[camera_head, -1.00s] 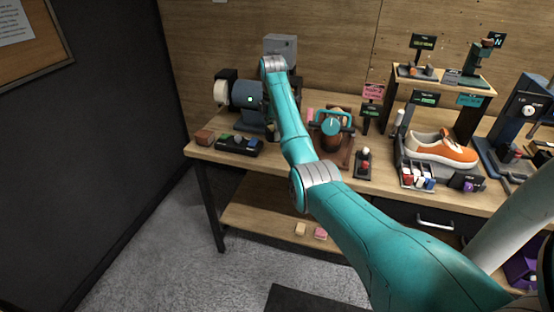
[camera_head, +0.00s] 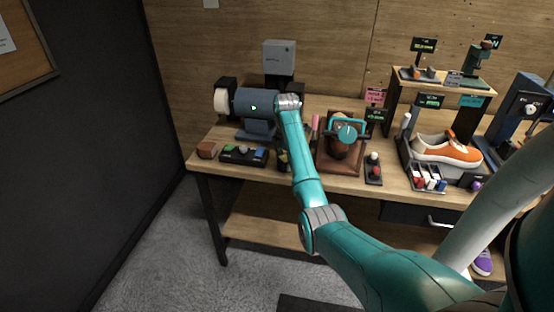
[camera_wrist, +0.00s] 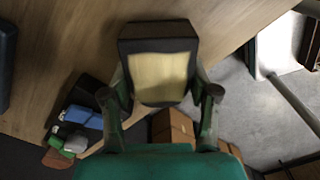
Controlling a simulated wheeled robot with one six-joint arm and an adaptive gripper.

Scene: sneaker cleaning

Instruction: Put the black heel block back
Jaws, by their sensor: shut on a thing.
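My gripper (camera_wrist: 163,100) is shut on the black heel block (camera_wrist: 158,31), one finger on each side. The block's sides are black and its face towards the wrist camera is pale cream. In the head view the gripper (camera_head: 283,161) hangs low, partly hidden by my arm, just right of a small black rack (camera_head: 241,160). In the wrist view the rack (camera_wrist: 93,92) is at lower left, apart from the held block.
A blue-grey polishing machine (camera_head: 255,102) stands behind the rack. A brown block (camera_head: 206,150) lies to its left. A brown shoe stand (camera_head: 340,163) is close on the right. An orange sneaker (camera_head: 448,149) stands farther right. The bench's front edge (camera_head: 275,174) is near.

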